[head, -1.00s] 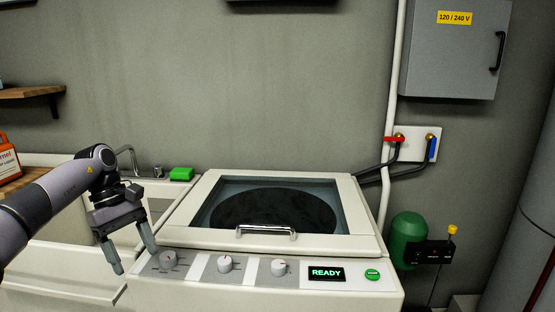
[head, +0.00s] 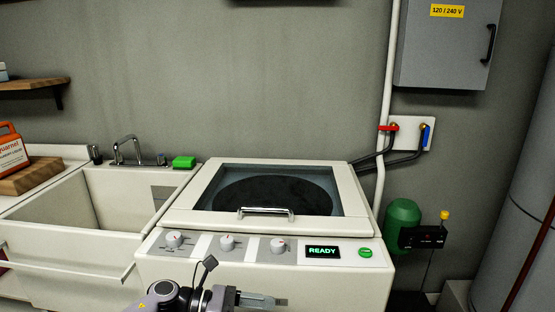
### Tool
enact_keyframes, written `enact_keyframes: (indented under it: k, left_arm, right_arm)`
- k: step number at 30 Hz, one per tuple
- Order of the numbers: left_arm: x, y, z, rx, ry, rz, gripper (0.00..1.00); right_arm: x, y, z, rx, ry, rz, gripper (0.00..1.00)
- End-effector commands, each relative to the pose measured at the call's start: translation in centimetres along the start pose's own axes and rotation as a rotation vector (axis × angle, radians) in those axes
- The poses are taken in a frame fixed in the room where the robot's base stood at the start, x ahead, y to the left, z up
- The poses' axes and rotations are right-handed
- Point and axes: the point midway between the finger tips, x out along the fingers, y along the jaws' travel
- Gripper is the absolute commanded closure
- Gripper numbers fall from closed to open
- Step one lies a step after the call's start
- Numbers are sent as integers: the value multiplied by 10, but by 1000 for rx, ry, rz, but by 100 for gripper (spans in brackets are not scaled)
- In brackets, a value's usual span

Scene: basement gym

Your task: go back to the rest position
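My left gripper (head: 264,300) is low at the bottom edge of the head view, in front of the washer's control panel. It points to the right, and its fingers overlap in side view, so I cannot tell whether it is open or shut. No object shows in it. Part of my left arm is cut off by the bottom edge. My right gripper is not in view. The washer (head: 345,223) has a closed lid with a window, several knobs and a display reading READY.
A sink (head: 60,210) with a faucet and a green sponge (head: 184,162) is left of the washer. An orange jug (head: 12,153) stands on a wooden block at far left. A green tank (head: 402,222) and hoses are at right.

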Motion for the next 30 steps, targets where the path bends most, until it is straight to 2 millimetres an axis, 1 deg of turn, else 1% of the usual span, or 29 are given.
enact_keyframes:
  k: [1,3,5,6,10,14,17,18,20,21,23,24,26,27,30]
  left_arm:
    - [9,-8,-3,-107,-87,18,31]
    - [16,-14,-3,-263,-209,49,31]
    - [18,-17,-4,-405,-313,74,31]
    - [18,-19,-5,-503,-380,90,31]
    - [8,-22,-15,-831,-601,138,31]
    - [-12,-24,-36,-1169,-817,177,31]
    - [-31,-27,-60,-1432,-985,204,31]
    - [-40,-29,-72,-1537,-1053,214,31]
    - [-53,-34,-90,-1692,-1156,226,31]
    - [-62,-38,-104,-1795,-1226,235,31]
    - [-75,-47,-125,-1947,-1332,246,31]
    - [-84,-54,-140,-2045,-1403,255,31]
    - [-96,-66,-163,-2189,-1513,264,31]
    - [-104,-75,-177,-2279,-1585,270,31]
    - [-121,-100,-208,-2471,-1752,283,31]
  right_arm:
    - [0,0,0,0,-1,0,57]
    - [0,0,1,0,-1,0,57]
    - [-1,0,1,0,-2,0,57]
    - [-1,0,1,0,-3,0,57]
    - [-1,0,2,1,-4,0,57]
    - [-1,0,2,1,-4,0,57]
    - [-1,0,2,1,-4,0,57]
    - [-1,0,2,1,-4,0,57]
    - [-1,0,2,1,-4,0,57]
    - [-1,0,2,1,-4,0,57]
    - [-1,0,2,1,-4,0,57]
    - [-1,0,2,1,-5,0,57]
    - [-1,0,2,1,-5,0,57]
    - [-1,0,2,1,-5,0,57]
    - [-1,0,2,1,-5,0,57]
